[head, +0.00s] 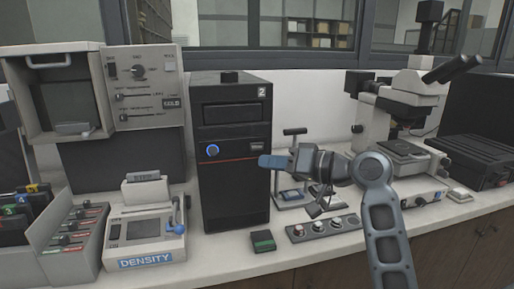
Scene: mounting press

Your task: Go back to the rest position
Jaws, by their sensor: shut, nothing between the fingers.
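My gripper (273,161) is in the head view, at the end of my grey arm, which rises from the lower right and bends left. Its blue-grey fingers are together with nothing between them. It is in the air in front of the counter, just right of a tall black machine (234,183) marked "2". That machine has a blue-ringed knob (212,150) on its front. Whether the fingertips touch the machine cannot be told from this view.
Behind my arm are a small stand (294,147) and a control strip with knobs (323,228). A microscope (400,110) stands right. A density device (146,225) and a box with slots (72,240) stand left. A green-topped block (263,241) lies near the counter's front.

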